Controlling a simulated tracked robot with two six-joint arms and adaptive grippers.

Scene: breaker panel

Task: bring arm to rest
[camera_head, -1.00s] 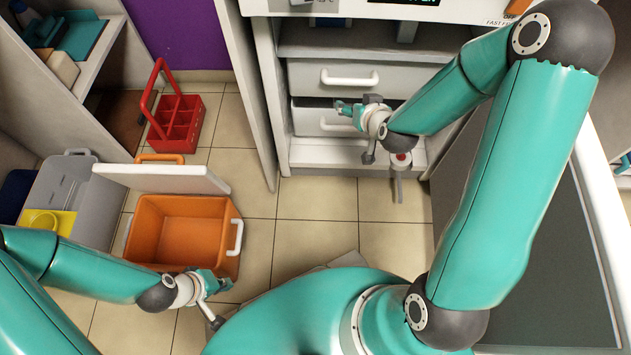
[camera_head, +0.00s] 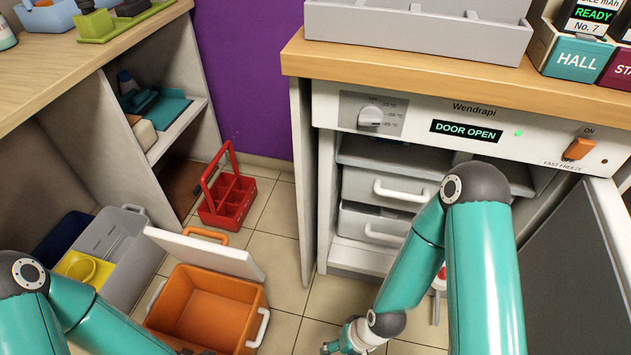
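My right arm reaches down in front of the open freezer (camera_head: 350,258). Its gripper (camera_head: 335,347) is low at the bottom edge, over the floor and apart from the drawers. Its fingers are partly cut off, so I cannot tell whether they are open. My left arm comes in at the lower left. Only a dark tip of the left gripper (camera_head: 205,352) shows at the bottom edge, by the front of the orange cooler (camera_head: 180,312). The upper drawer (camera_head: 360,185) and lower drawer (camera_head: 358,222) sit inside the freezer. The display (camera_head: 466,131) reads DOOR OPEN.
The freezer door (camera_head: 590,270) stands open on the right. The cooler's white lid (camera_head: 205,252) is raised. A red caddy (camera_head: 228,199) and a grey bin (camera_head: 117,245) stand on the floor. A grey tray (camera_head: 425,30) and a HALL box (camera_head: 578,58) sit on the counter.

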